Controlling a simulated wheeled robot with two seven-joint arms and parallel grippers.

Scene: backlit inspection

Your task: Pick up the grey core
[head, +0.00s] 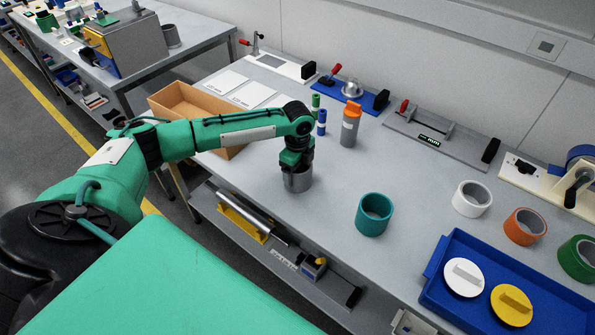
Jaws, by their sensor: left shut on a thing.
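The grey core (298,182) is a short, hollow-looking metallic cylinder near the front edge of the table, left of the teal ring (374,214). My left gripper (297,168) reaches down onto it from above and is shut on it. The fingertips are partly hidden by the gripper body and the core's rim. The core looks upright; I cannot tell whether its base touches the table. My right gripper does not show.
A grey bottle with an orange cap (351,125) and small green and blue cylinders (321,124) stand behind. A cardboard box (180,98) is at left. White (471,199) and orange (524,227) rings and a blue tray (446,241) are at right. The middle is clear.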

